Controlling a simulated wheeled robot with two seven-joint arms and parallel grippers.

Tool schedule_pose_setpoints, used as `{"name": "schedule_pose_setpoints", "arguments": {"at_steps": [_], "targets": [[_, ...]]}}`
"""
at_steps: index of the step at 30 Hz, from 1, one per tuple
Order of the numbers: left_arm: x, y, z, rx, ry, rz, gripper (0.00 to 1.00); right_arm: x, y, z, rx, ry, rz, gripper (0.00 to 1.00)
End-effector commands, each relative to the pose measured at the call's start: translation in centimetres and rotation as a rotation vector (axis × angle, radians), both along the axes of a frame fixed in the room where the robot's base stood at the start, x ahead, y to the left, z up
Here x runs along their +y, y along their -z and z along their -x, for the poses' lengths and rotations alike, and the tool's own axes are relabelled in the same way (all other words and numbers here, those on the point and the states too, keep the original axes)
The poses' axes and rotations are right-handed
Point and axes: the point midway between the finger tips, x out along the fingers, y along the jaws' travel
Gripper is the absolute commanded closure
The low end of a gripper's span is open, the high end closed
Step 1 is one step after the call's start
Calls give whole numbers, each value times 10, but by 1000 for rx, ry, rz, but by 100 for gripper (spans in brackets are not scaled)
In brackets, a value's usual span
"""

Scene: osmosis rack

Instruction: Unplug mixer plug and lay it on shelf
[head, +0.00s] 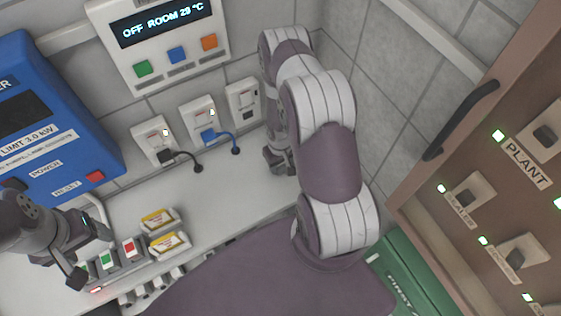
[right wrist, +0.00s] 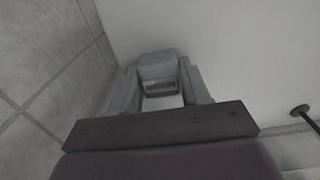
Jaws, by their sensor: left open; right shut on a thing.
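My right gripper (head: 278,163) is low over the back right end of the white shelf (head: 222,184), beside the wall. In the right wrist view its fingers (right wrist: 161,95) are shut on a grey plug-like block (right wrist: 160,72) with a small marked face; the arm hides it in the head view. The right wall socket (head: 243,100) has no plug in it. The middle socket holds a blue plug (head: 209,136) and the left one a black plug (head: 167,156), each with a cord. My left gripper (head: 91,257) is open and empty near the switch strip.
A blue power box (head: 50,110) and a white display panel (head: 160,45) are on the wall. Yellow-white blocks (head: 162,230) and a switch strip (head: 112,258) occupy the shelf's front left. A brown cabinet (head: 480,150) with a dark handle stands right. The middle of the shelf is clear.

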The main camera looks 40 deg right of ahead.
Motion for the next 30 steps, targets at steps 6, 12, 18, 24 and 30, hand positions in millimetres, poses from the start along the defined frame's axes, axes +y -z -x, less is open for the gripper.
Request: {"name": "schedule_pose_setpoints", "arguments": {"at_steps": [6, 12, 18, 24, 30], "targets": [[0, -1, 0, -1, 0, 0, 28, 0, 0, 0, 0, 0, 0, 100], [0, -1, 0, -1, 0, 0, 28, 0, 0, 0, 0, 0, 0, 24], [0, 0, 0, -1, 0, 0, 28, 0, 0, 0, 0, 0, 0, 0], [0, 0, 0, 0, 0, 0, 28, 0, 0, 0, 0, 0, 0, 0], [0, 0, 0, 0, 0, 0, 28, 0, 0, 0, 0, 0, 0, 0]]}}
